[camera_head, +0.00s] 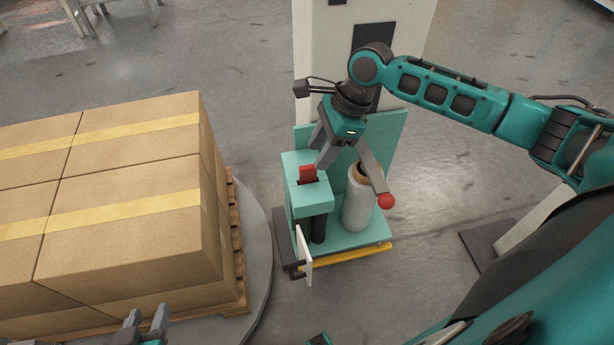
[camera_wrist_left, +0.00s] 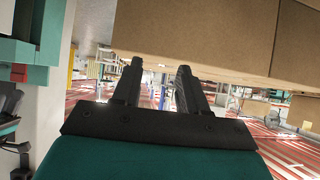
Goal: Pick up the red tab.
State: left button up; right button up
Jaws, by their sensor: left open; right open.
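The red tab (camera_head: 308,173) stands up from the top of a teal block (camera_head: 311,199) on the wrapping machine. My right gripper (camera_head: 350,177) is open above the machine. Its left finger is close to the tab, just right of it in the picture; whether they touch is unclear. Its right finger reaches down toward a red ball (camera_head: 386,201). My left gripper (camera_head: 146,318) is open and empty at the bottom edge, in front of the boxes. In the left wrist view its fingers (camera_wrist_left: 160,72) are apart. A small red patch on teal shows at the far left there.
A roll of clear film (camera_head: 357,208) stands on the machine beside the teal block. A white plate (camera_head: 304,256) sticks out at its front. Stacked cardboard boxes (camera_head: 130,240) on a pallet fill the left. A pale column (camera_head: 320,60) rises behind the machine.

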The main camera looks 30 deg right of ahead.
aim_at(309, 167)
jog(key=b+x, duration=0.1)
jog(key=x, duration=0.2)
jog(key=b+x, duration=0.1)
jog(key=x, duration=0.2)
jog(key=shift+w+a+f, duration=0.2)
jog(key=shift+w+a, duration=0.05)
grip_shut()
